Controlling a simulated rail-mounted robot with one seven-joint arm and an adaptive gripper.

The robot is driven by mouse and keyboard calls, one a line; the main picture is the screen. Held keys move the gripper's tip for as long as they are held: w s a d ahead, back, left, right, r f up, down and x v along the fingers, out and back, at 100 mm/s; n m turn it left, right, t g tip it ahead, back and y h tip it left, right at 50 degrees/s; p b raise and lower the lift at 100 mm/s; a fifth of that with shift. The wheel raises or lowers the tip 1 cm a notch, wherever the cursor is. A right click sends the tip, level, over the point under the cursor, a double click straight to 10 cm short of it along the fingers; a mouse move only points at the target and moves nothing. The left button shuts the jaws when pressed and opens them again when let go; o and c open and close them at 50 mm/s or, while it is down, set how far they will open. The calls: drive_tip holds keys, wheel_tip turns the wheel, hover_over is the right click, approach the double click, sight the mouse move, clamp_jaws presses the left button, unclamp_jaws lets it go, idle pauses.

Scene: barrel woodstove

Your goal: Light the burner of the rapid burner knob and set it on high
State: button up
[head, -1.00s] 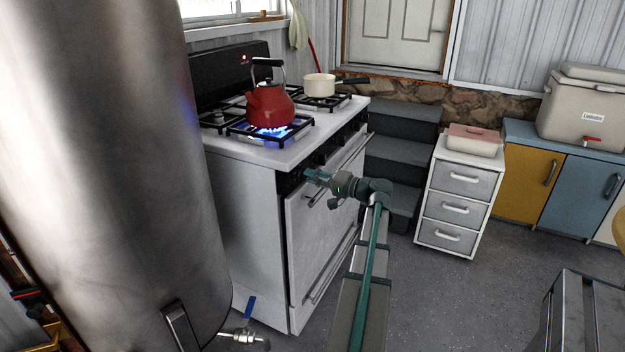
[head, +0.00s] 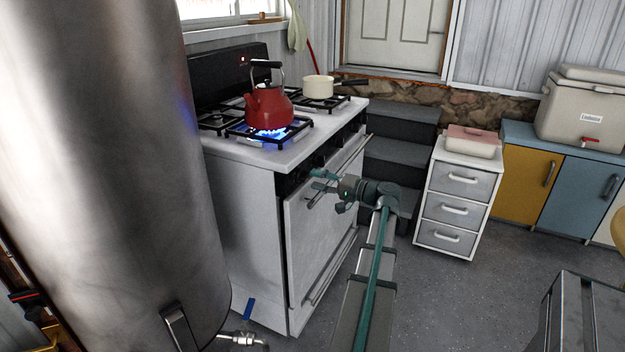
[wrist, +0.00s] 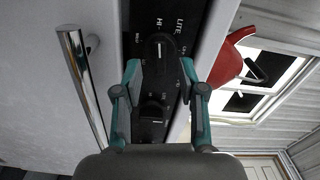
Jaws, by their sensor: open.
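The stove's black control panel (wrist: 172,80) fills the middle of the wrist view, with "LITE" and "HI" lettering. A black knob (wrist: 158,46) sits near the top, its white line pointing up in the picture towards "HI". A second black knob (wrist: 153,110) shows lower, between the finger bases. I cannot read which is the rapid burner knob. My gripper (wrist: 159,75) is open, its fingers either side of this column of knobs, holding nothing. In the head view my gripper (head: 316,184) is at the stove front. A blue flame (head: 272,134) burns under the red kettle (head: 268,108).
A chrome oven handle (wrist: 78,80) runs beside the panel. A large metal cylinder (head: 110,180) stands close at the left. A drawer unit (head: 458,205) stands right, with open floor before it.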

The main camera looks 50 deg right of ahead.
drive_tip(key=s+d, duration=0.1)
drive_tip(key=s, duration=0.8)
drive_tip(key=shift+s+d, duration=0.15)
drive_tip(key=shift+d, duration=0.05)
